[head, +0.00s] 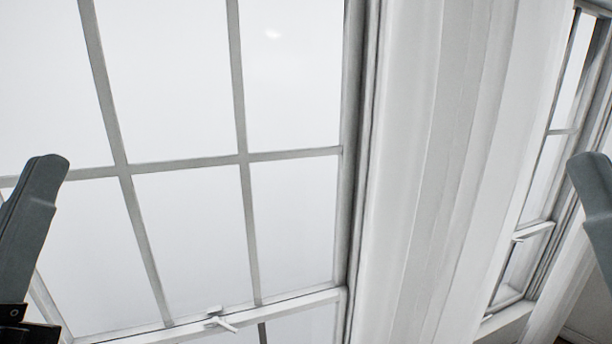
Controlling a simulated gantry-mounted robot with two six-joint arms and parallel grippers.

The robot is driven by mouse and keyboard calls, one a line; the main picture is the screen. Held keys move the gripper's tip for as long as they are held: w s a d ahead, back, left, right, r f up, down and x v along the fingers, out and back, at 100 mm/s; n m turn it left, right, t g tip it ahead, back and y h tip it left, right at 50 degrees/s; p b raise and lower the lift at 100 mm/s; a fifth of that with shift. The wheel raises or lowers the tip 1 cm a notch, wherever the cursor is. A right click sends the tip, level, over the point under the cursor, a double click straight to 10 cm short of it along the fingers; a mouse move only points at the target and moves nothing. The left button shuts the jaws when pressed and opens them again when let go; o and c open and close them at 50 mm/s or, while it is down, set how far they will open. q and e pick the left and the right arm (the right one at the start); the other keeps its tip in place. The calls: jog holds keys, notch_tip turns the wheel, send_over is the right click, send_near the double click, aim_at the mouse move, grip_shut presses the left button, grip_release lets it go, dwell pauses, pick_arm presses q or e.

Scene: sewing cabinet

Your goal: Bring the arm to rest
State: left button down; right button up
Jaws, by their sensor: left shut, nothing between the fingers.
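My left gripper (43,168) is at the left edge of the head view, its grey fingers pointing up in front of the window. It is shut and empty. My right gripper (586,170) shows only as a grey finger cut off by the right edge of the view. I cannot tell if it is open or shut. No sewing cabinet shows in this view.
A large paned window (190,230) with a white latch (218,320) fills the left and middle. White curtains (440,180) hang right of it. A narrower window (545,175) stands at the far right. Nothing touches my grippers that I can see.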

pick_arm(q)
notch_tip(320, 180, up, 21)
jog(key=s+d+m+h+p, duration=0.2)
jog(key=m+h+p, duration=0.1)
jog(key=p, duration=1.7)
jog(key=shift+s+m+t+h, duration=0.3)
jog(key=shift+m+h, duration=0.1)
jog(key=shift+m, duration=0.1)
jog(key=shift+r, duration=0.15)
